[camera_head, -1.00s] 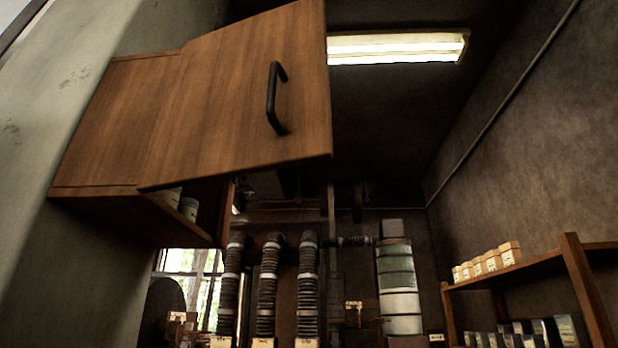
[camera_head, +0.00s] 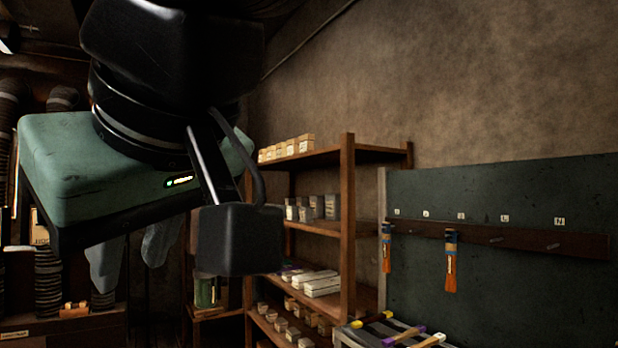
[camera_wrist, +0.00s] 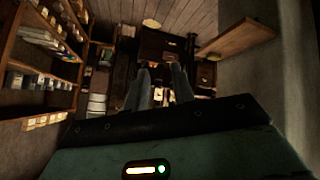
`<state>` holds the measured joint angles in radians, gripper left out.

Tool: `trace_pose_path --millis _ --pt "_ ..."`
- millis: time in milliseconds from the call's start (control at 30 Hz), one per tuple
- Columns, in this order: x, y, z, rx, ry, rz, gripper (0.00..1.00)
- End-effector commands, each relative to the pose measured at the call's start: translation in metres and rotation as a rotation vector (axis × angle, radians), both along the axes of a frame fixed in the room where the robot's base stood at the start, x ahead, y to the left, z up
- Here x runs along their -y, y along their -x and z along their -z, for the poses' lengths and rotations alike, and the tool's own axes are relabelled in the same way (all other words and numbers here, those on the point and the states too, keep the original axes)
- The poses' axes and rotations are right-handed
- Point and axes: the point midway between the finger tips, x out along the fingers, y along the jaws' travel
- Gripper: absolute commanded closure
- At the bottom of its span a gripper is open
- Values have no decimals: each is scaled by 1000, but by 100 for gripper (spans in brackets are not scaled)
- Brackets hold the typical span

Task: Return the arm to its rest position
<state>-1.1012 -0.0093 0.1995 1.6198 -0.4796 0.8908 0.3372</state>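My gripper (camera_head: 130,272) hangs at the left of the head view, below a green wrist housing and a black arm joint. Its two grey fingers point down and stand apart, with nothing seen between them. In the wrist view my gripper (camera_wrist: 161,72) also shows both fingers spread, with a gap between them. The fingers appear clear of the surrounding furniture. The upper arm links run out of the top of the head view.
A wooden shelf unit (camera_head: 347,225) with boxes and jars stands right of my gripper. Farther right, a dark board (camera_head: 500,290) carries a peg rail (camera_head: 520,240) with two hanging brushes (camera_head: 451,262). A wooden panel (camera_wrist: 238,38) shows at the wrist view's right.

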Motion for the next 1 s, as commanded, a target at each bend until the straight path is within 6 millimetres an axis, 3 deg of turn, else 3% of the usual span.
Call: trace_pose_path --millis 33,100,233,400,500,600,700,1000 --pt "20 -13 32 -50 55 30 75" --pt "47 -22 76 -124 119 62 75" --pt "105 -28 150 -273 214 138 75" --pt "190 -12 233 -475 298 268 75" --pt "230 5 266 -574 322 341 75" --pt "258 20 287 -641 335 395 75" --pt "273 30 298 -678 339 427 75" --pt "278 34 302 -690 342 436 75"
